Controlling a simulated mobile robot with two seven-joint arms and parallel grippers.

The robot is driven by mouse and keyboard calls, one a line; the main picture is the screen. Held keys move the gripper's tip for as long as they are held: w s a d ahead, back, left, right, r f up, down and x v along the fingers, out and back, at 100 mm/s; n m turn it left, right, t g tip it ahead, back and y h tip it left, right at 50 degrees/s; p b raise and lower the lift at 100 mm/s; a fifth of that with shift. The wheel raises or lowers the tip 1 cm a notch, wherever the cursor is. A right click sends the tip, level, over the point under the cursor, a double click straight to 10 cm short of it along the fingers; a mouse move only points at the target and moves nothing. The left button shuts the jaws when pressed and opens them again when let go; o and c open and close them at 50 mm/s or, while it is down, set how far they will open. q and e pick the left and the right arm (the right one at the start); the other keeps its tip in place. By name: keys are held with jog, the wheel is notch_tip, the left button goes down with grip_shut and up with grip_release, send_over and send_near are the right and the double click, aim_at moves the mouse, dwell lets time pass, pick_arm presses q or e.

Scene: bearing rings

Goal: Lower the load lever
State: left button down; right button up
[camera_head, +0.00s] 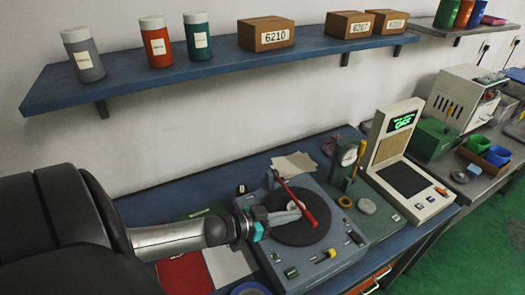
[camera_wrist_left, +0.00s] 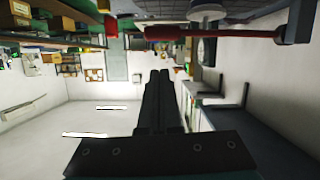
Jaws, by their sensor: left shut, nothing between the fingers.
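The load lever (camera_head: 294,198) is a red rod with a thicker red grip at its near end. It slants over the dark round plate (camera_head: 290,232) of a blue-grey machine (camera_head: 318,270). My left gripper (camera_head: 298,207) reaches in from the left over the plate, shut and empty, with its tips close to the lever. I cannot tell whether they touch it. In the left wrist view the closed fingers (camera_wrist_left: 160,75) point up the picture, and the red lever (camera_wrist_left: 220,33) crosses above their tips with a visible gap. My right gripper is in neither view.
A green press with a dial gauge (camera_head: 349,157) and a beige console (camera_head: 405,165) stand right of the machine. Papers (camera_head: 228,262) lie on the blue bench at its left. A wall shelf (camera_head: 220,68) with canisters and boxes hangs above.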

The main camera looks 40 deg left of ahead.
pick_arm(q)
jog(key=v, duration=0.7)
jog(key=shift+p, duration=0.35)
jog(key=shift+s, duration=0.25)
